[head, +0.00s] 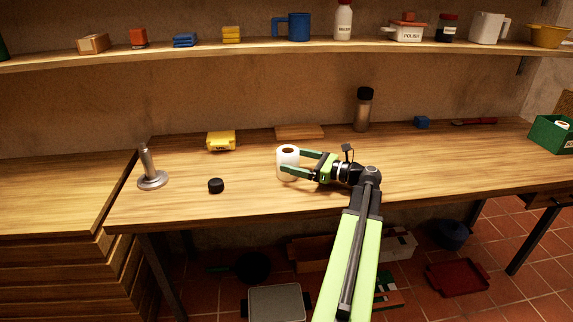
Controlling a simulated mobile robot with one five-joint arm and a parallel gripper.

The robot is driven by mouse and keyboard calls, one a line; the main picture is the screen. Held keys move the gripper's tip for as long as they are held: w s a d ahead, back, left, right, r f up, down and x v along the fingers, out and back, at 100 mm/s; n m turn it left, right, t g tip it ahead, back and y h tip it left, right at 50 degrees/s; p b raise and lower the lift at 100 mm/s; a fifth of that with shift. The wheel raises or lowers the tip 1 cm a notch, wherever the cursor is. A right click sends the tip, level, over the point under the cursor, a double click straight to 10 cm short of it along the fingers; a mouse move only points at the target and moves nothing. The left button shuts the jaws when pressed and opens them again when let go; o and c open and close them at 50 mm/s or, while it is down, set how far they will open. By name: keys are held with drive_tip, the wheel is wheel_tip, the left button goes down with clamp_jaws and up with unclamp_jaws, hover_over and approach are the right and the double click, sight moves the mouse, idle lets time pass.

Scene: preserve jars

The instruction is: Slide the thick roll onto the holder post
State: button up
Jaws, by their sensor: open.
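The thick white roll (287,163) stands upright on the wooden bench, its dark core hole facing up. My gripper (286,164) comes from the right and is open, with its two green fingers reaching to either side of the roll. I cannot tell whether the fingers touch it. The grey metal holder post (147,164) stands upright on its round base at the left end of the bench. It is bare and well to the left of the roll.
A small black cylinder (216,186) lies between post and roll. A green box (552,135) stands far right. A shelf (250,49) with several items runs above.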

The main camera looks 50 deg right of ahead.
sight(279, 148)
drive_tip(key=shift+a+x, duration=0.2)
drive_tip(key=shift+x, duration=1.3)
drive_tip(key=shift+a+x, duration=0.2)
drive_tip(key=shift+x, duration=1.25)
drive_tip(key=shift+s, duration=0.15)
drive_tip(key=c, duration=1.5)
wheel_tip(279, 148, up, 4)
drive_tip(key=p, duration=0.4)
drive_tip(key=shift+r, duration=0.2)
drive_tip(key=d+r+p, duration=0.2)
drive_tip(key=d, duration=0.2)
drive_tip(key=d+r+p, duration=0.2)
drive_tip(key=d, duration=0.2)
drive_tip(key=d+r+p, duration=0.2)
drive_tip(key=d, duration=0.1)
drive_tip(key=shift+d+r+p, duration=0.25)
drive_tip(key=shift+d+p, duration=0.15)
drive_tip(key=o, duration=0.8)
drive_tip(key=c, duration=0.5)
